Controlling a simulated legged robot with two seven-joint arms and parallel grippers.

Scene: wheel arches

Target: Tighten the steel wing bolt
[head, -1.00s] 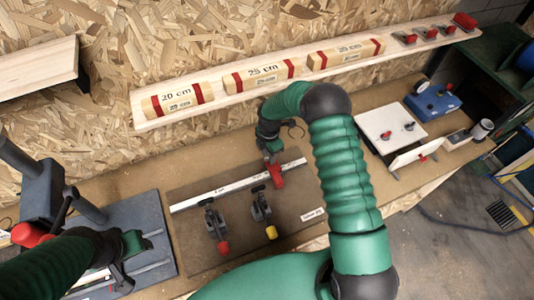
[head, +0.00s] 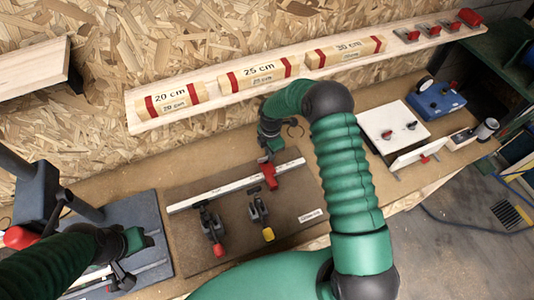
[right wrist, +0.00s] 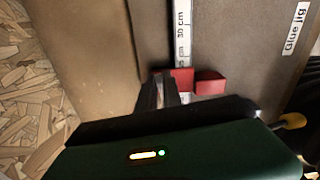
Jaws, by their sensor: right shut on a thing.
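The red stop (head: 269,175) sits on the white ruled rail (head: 225,190) of the brown glue jig board (head: 185,240). My right gripper (head: 266,156) reaches down at the stop's far side. In the right wrist view its fingers (right wrist: 160,92) are close together beside the red stop (right wrist: 182,78). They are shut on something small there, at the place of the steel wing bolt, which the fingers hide. My left gripper (head: 124,272) hangs low at the left over the grey machine table; its jaw opening is not clear.
Two toggle clamps, red-tipped (head: 213,228) and yellow-tipped (head: 260,215), stand on the board's near side. A wooden shelf (head: 225,95) with marked blocks runs along the wall. A white panel (head: 385,118) and blue box (head: 436,101) stand at right.

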